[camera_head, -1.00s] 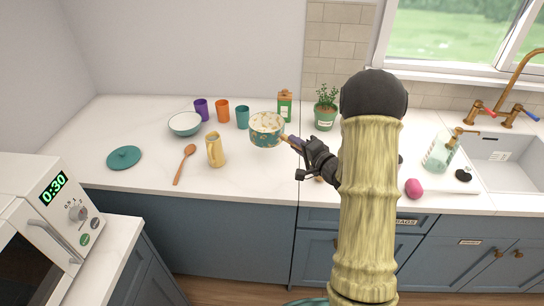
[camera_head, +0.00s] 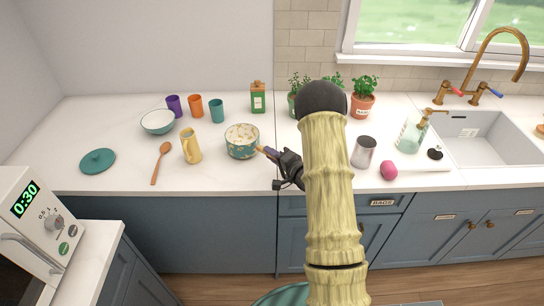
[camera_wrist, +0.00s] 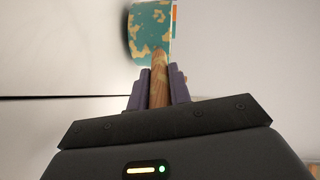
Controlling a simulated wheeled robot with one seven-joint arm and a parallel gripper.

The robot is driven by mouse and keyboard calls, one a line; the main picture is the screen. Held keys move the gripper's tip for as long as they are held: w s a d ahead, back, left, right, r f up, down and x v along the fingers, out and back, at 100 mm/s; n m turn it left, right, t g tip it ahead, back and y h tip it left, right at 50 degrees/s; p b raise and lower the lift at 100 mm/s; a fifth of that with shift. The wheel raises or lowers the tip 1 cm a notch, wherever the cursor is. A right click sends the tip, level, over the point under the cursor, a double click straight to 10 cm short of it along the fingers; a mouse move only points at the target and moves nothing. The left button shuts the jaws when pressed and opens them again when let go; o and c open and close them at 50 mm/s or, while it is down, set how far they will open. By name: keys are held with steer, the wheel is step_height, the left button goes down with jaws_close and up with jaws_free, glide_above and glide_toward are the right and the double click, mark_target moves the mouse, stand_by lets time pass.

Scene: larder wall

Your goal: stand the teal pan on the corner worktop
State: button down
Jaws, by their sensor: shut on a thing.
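The teal pan (camera_head: 242,145) has a cream pattern and pale lumps inside. It is upright over the front middle of the left, corner stretch of white worktop (camera_head: 105,125); I cannot tell whether its base touches. My gripper (camera_head: 270,153) is shut on the pan's wooden handle, to the right of the pan.
A yellow jug (camera_head: 191,146) stands close left of the pan, with a wooden spoon (camera_head: 160,163) and teal lid (camera_head: 98,161) farther left. A bowl (camera_head: 157,122), several cups (camera_head: 216,111) and a green carton (camera_head: 258,97) stand behind. A metal tumbler (camera_head: 363,152) stands right of my arm.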

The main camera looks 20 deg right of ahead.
steer(key=shift+f, duration=0.45)
steer(key=c, duration=1.3)
jaws_free()
steer(key=shift+f, duration=0.15)
steer(key=shift+d+r, duration=0.1)
steer(key=shift+r, duration=0.1)
steer(key=b+v, duration=0.2)
steer(key=v, duration=1)
steer(key=shift+b, duration=0.4)
steer(key=shift+f, duration=0.1)
